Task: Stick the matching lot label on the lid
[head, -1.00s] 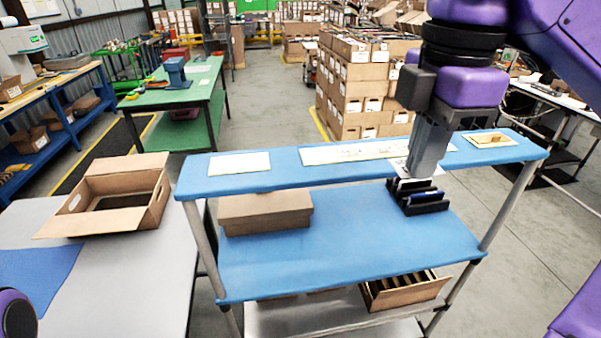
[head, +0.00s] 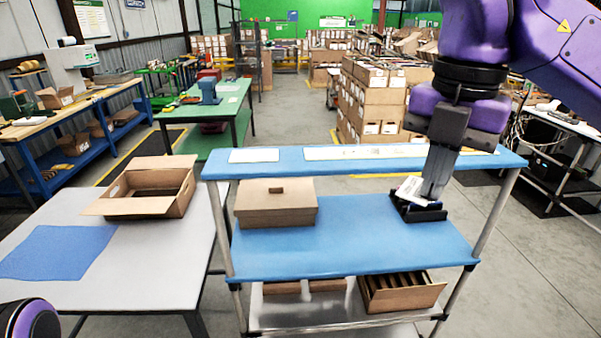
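A closed brown carton (head: 277,208) sits on the left of the blue middle shelf, its lid facing up with a small brown patch on it. My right gripper (head: 430,196) points down in front of the upper shelf, over a black slotted holder (head: 432,214) at the right of the middle shelf. It appears shut on a white label (head: 409,188), which is tilted and sticks out to the left of the fingers. The label's print is too small to read, and the fingertips are partly hidden. My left gripper is out of view; only a purple part of my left arm shows at bottom left.
The upper blue shelf (head: 400,163) carries flat white sheets (head: 254,155) above the middle shelf. An open carton (head: 140,206) stands on the grey table at left. A carton with dividers (head: 402,297) is on the bottom shelf. The middle shelf's centre is clear.

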